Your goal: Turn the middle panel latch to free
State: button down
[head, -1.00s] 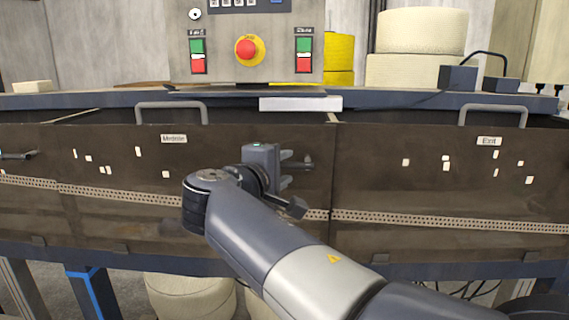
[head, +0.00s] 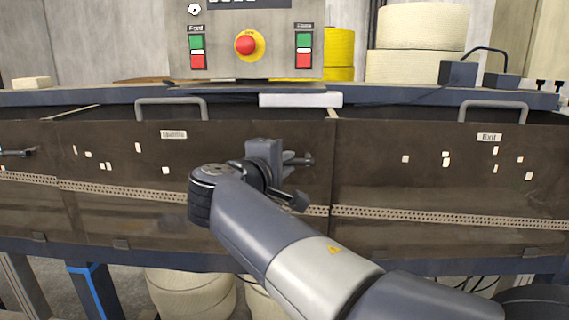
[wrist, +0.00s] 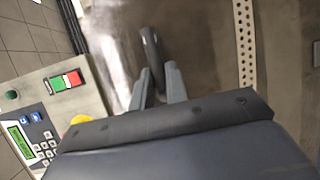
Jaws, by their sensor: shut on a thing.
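The middle panel (head: 230,130) is a brown, stained board with a handle on top and a small label. Its latch (head: 305,161) is a dark lever near the panel's right edge, lying roughly level. In the head view my gripper (head: 291,159) is at the latch, coming from its left, with its fingers shut on it. In the wrist view the latch (wrist: 151,48) runs between the fingertips of my gripper (wrist: 157,75). The base of the latch is partly hidden by the fingers.
The exit panel (head: 440,190) adjoins on the right. Another latch (head: 18,153) shows at the far left. A control box with a red emergency button (head: 246,44) stands on the ledge above. A perforated strip (head: 450,219) crosses the panels below the latch.

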jog(key=r+m+y, duration=0.1)
jog(key=m, duration=0.1)
jog(key=d+r+m+y+b, duration=0.1)
jog(key=m+y, duration=0.1)
jog(key=r+m+g+y+b, duration=0.1)
jog(key=m, duration=0.1)
jog(key=shift+s+d+y, duration=0.1)
jog(key=shift+d+y, duration=0.2)
jog(key=shift+d, duration=0.05)
jog(key=m+y, duration=0.1)
jog(key=d+r+m+y+b, duration=0.1)
jog(key=m, duration=0.1)
jog(key=shift+d, duration=0.3)
jog(key=shift+s+d+m+y+b, duration=0.1)
jog(key=shift+d+m+y+b, duration=0.6)
jog(key=shift+m+y, duration=0.6)
jog(key=c, duration=1.4)
grip_release()
jog(key=shift+s+r, duration=0.1)
